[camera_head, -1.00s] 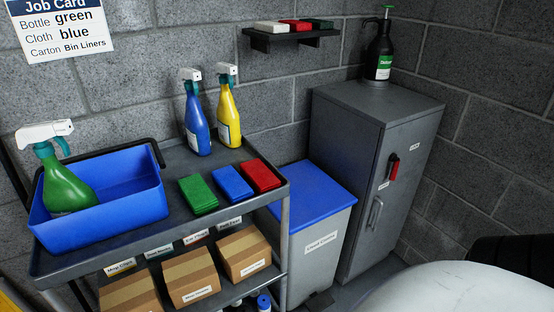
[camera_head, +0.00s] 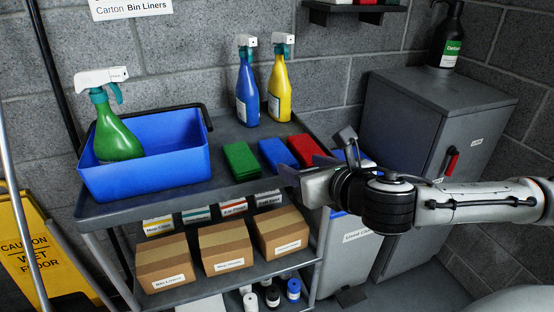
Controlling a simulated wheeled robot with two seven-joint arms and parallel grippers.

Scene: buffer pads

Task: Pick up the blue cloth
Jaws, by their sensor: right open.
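The blue cloth (camera_head: 272,152) lies folded on the cart's top shelf, between the green cloth (camera_head: 241,160) and the red cloth (camera_head: 305,149). My right gripper (camera_head: 290,172) comes in from the right and is open and empty. Its fingers are over the shelf's right front edge, close in front of the blue and red cloths, and in this view they overlap part of the red cloth. I cannot tell its exact height above the shelf. My left gripper is not in view.
A blue bin (camera_head: 100,181) holding a green spray bottle (camera_head: 117,135) stands at the shelf's left. Blue (camera_head: 247,90) and yellow (camera_head: 280,92) spray bottles stand behind the cloths. Cartons (camera_head: 226,247) fill the lower shelf. A grey cabinet (camera_head: 410,120) stands right.

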